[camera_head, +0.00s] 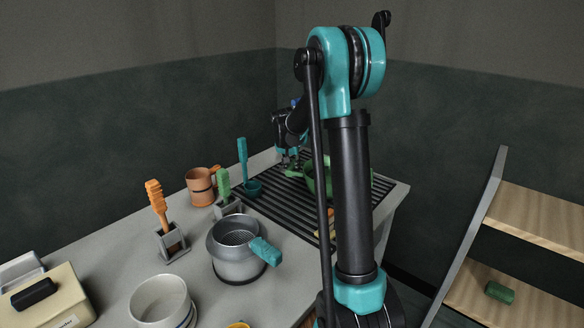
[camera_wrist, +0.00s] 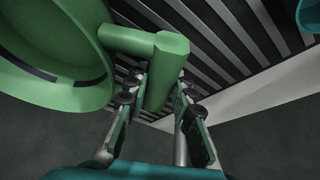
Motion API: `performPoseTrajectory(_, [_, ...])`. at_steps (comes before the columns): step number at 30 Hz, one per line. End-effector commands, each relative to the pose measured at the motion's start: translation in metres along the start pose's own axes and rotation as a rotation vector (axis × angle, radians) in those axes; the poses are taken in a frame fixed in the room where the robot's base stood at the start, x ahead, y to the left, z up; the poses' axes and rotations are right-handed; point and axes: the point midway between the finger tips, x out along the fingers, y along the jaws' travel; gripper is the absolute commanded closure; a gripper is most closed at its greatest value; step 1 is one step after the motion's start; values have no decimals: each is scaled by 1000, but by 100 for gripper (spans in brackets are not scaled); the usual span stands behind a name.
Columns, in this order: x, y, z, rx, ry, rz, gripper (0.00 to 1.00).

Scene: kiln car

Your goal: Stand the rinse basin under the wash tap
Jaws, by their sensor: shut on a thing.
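A green basin (camera_head: 311,182), which I take as the rinse basin, is on or just above the dark slatted rack, partly hidden behind my arm. In the wrist view the green basin (camera_wrist: 50,45) is large at the upper left, with a T-shaped handle. My gripper (camera_head: 289,163) is at the basin's left side in the head view. In the wrist view my gripper (camera_wrist: 160,105) is shut on the handle's crossbar. I cannot tell whether the basin touches the slats. I cannot pick out a wash tap in either view.
The slatted rack (camera_head: 279,205) lies at the table's far end. A teal long-handled dipper (camera_head: 242,152) stands at its left edge. A grey pot (camera_head: 232,262), an orange mug (camera_head: 200,188), brushes in holders and a white bowl (camera_head: 158,300) stand nearer. Wooden shelves (camera_head: 541,222) are at right.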

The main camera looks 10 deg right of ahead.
Motion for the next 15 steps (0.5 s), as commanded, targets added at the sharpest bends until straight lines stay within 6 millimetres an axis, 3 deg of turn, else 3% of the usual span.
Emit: performPoseTrajectory(15, [5, 0, 2, 0, 0, 0, 100])
